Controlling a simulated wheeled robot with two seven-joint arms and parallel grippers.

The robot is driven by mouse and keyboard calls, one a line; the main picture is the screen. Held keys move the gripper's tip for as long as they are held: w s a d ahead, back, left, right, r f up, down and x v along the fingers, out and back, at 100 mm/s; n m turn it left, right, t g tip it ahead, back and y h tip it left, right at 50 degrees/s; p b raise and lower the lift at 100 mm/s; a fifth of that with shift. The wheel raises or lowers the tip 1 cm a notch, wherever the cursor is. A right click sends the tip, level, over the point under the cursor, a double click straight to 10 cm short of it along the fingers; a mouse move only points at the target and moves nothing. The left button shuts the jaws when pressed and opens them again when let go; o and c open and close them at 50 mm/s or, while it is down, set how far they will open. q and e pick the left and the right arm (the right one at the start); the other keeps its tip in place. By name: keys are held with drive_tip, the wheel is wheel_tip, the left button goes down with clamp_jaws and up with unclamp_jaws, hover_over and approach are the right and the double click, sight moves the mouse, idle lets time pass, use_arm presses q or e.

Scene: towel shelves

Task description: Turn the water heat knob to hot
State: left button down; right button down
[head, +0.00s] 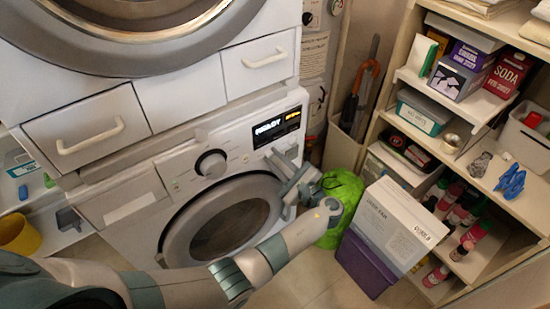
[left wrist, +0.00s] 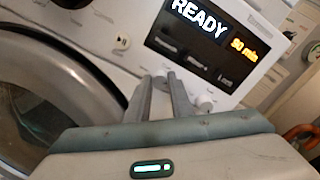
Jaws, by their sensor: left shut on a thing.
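The washing machine (head: 140,205) has a lit display (head: 276,127) reading READY. In the left wrist view the display (left wrist: 205,40) fills the upper right. My left gripper (head: 281,162) is at the panel just below the display. In the left wrist view its fingers (left wrist: 160,80) are close together, shut on a small knob mostly hidden between the tips. A second small pale knob (left wrist: 206,103) shows just right of the fingers, apart from them. No knob label is readable, so I cannot tell the heat setting. My right gripper is not in view.
A large dial (head: 211,163) is left of the display, above the round door (head: 222,225). A green bag (head: 341,200), a white box (head: 395,225) and a purple box (head: 366,264) stand right of my forearm. Shelves (head: 475,95) with boxes and bottles line the right.

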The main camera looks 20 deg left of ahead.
use_arm(q)
drive_tip(key=shift+r+m+p, duration=0.2)
drive_tip(key=shift+m+p, duration=0.55)
drive_tip(key=shift+m, duration=0.15)
drive_tip(key=shift+m+p, duration=0.6)
drive_tip(key=shift+m, duration=0.2)
drive_tip(key=m+p, duration=0.2)
drive_tip(key=m, duration=0.2)
drive_tip(key=shift+m+p, duration=0.3)
drive_tip(key=shift+p, duration=0.1)
drive_tip(key=shift+w+f+m+t+p, duration=0.15)
drive_tip(key=shift+m+p, duration=0.25)
drive_tip(key=shift+m, duration=0.45)
drive_tip(key=shift+s+m+t+p, duration=0.15)
drive_tip(key=shift+m+p, duration=0.2)
drive_tip(key=shift+m, duration=0.5)
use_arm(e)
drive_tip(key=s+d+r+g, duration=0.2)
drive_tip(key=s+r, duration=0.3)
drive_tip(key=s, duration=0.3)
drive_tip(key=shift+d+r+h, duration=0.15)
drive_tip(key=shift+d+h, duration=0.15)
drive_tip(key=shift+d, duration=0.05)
use_arm(q)
drive_tip(key=c, duration=1.6)
unclamp_jaws()
drive_tip(key=shift+f, duration=0.1)
drive_tip(key=shift+o, duration=0.2)
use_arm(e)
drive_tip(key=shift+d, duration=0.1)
